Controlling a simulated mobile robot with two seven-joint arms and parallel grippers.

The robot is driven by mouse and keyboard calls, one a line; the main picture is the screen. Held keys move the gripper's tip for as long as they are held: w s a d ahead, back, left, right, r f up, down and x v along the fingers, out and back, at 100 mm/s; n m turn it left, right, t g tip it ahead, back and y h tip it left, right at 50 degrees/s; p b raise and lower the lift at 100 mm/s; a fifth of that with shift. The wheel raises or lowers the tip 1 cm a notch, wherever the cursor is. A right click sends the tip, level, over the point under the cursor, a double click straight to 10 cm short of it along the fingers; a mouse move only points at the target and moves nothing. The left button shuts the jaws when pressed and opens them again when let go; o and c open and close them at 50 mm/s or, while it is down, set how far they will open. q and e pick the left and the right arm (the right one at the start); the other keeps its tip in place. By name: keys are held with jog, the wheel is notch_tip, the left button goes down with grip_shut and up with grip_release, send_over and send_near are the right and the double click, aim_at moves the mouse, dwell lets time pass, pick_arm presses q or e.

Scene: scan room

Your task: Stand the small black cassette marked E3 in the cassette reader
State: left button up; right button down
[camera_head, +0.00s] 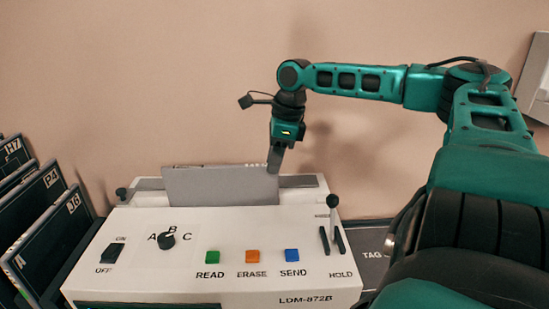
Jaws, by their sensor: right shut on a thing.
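The cassette reader (215,222) is a white console in the middle of the view, with a long slot area along its back. A flat grey cassette (215,187) stands upright at that slot area, its broad face toward me. Its lower edge is hidden behind the console's front part, so I cannot tell how deep it sits. No E3 mark is readable on it; only small pale marks show at its top edge. My right gripper (274,160) is shut on the cassette's upper right corner, pointing down from above. My left gripper is out of view.
Several dark cassettes, marked H7, P4 and J6 (45,236), lean in a rack at the left. The reader's front has a dial (167,240), coloured READ, ERASE and SEND buttons, and an upright HOLD lever (333,215). A wall stands close behind.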

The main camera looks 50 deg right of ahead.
jog(key=c, duration=1)
grip_release()
jog(key=shift+c, duration=0.2)
jog(key=v, duration=1.3)
jog(key=shift+p, duration=0.35)
jog(key=shift+r, duration=0.1)
jog(key=shift+w+a+v, duration=0.1)
jog(key=shift+w+v, duration=0.1)
jog(key=shift+v, duration=0.75)
jog(key=shift+w+a+v, duration=0.15)
jog(key=shift+v, duration=0.8)
jog(key=shift+w+a+v, duration=0.1)
jog(key=shift+w+v, duration=0.1)
jog(key=shift+v, duration=0.75)
jog(key=shift+r, duration=0.1)
